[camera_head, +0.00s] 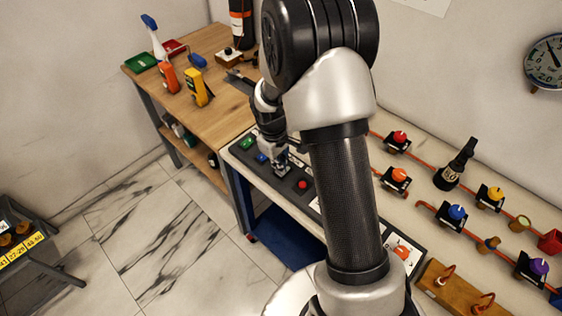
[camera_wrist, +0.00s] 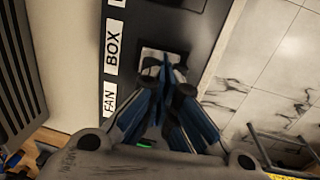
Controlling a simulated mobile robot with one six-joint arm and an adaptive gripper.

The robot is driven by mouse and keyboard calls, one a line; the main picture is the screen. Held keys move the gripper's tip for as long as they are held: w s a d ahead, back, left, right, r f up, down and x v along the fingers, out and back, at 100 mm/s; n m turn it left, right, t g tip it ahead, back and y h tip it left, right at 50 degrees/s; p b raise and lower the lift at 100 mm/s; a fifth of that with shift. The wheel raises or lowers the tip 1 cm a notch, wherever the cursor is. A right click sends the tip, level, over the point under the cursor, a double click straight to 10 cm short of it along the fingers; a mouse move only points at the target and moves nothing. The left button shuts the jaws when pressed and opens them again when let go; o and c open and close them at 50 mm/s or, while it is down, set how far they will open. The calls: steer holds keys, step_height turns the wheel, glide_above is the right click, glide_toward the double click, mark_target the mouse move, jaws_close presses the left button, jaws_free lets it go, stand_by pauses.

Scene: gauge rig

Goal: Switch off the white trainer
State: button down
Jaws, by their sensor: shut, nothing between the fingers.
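No thing in view is clearly marked as the white trainer; I cannot tell which one it is. My gripper (camera_head: 282,170) is shut and empty over a dark control panel (camera_head: 291,187) at the bench's near edge. In the wrist view the fingertips (camera_wrist: 168,70) point at a light metal plate (camera_wrist: 150,58), which they partly cover. Whether they touch it is not clear. What the plate carries is mostly hidden. White labels reading "BOX" (camera_wrist: 113,48) and "FAN" (camera_wrist: 110,98) lie beside it.
Coloured valve knobs (camera_head: 399,175) on red piping stand on the pale bench right of my arm. A black bottle (camera_head: 456,165) is there too. A wooden workbench (camera_head: 215,112) with yellow and orange meters is behind. My arm hides part of the pale bench.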

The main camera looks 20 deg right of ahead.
steer(key=shift+r+p, duration=0.5)
steer(key=shift+r, duration=0.15)
step_height(320, 180, up, 13)
steer(key=a+p, duration=0.1)
steer(key=p, duration=0.4)
steer(key=shift+s+a+f, duration=0.15)
steer(key=shift+s+a, duration=0.15)
steer(key=b, duration=0.2)
glide_toward(277, 173)
steer(key=d+f, duration=0.1)
steer(key=w+d+f, duration=0.1)
steer(key=f, duration=0.1)
steer(key=w+d+f, duration=0.1)
steer(key=f, duration=0.1)
steer(key=shift+d, duration=0.1)
steer(key=shift+w+d+f+b, duration=0.15)
steer(key=shift+f+b, duration=0.15)
steer(key=shift+f, duration=0.4)
